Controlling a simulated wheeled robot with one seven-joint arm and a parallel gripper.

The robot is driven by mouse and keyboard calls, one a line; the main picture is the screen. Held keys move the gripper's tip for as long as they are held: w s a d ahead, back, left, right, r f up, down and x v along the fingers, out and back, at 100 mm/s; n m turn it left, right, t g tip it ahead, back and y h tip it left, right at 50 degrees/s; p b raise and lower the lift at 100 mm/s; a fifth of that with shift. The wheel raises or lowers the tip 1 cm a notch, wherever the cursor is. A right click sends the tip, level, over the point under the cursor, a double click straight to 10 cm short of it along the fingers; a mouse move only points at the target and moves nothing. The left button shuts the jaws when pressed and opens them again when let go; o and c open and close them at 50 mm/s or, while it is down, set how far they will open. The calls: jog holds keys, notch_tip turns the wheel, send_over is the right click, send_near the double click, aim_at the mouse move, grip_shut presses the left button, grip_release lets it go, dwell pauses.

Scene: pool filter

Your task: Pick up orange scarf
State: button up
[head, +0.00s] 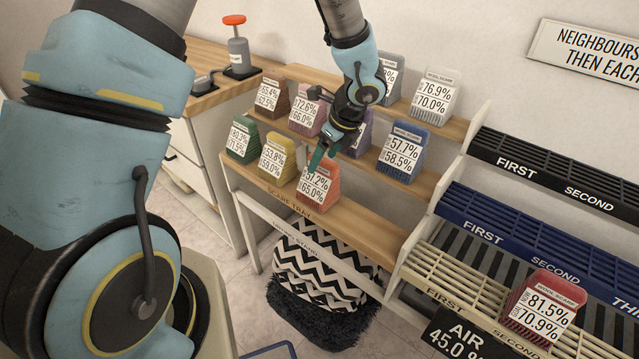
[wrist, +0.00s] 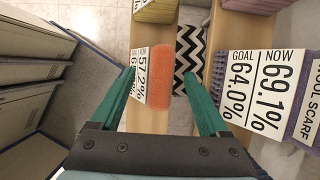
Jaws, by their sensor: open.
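The orange scarf (head: 332,190) is a small coral-orange wedge-shaped block with a white label on its face. It sits at the right end of the front row on the lowest step of the wooden scarf tray (head: 352,228). In the wrist view the orange scarf (wrist: 153,82) lies between the two teal fingers, its label towards the left finger. My gripper (head: 318,160) is at the scarf's top in the head view. In the wrist view my gripper (wrist: 158,76) is open around it; I cannot tell whether either finger touches it.
Yellow (head: 282,158) and green (head: 243,142) scarves stand left of it. A purple scarf (head: 362,138) and a blue scarf (head: 405,148) stand on the step behind. A red scarf (head: 545,305) rests on the cream rack at right. A zigzag-patterned basket (head: 318,262) is below the tray.

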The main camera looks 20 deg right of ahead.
jog(key=shift+w+a+f, duration=0.1)
jog(key=shift+w+f, duration=0.15)
jog(key=shift+f, duration=0.45)
jog(key=shift+c, duration=0.4)
grip_shut()
dwell(0.5)
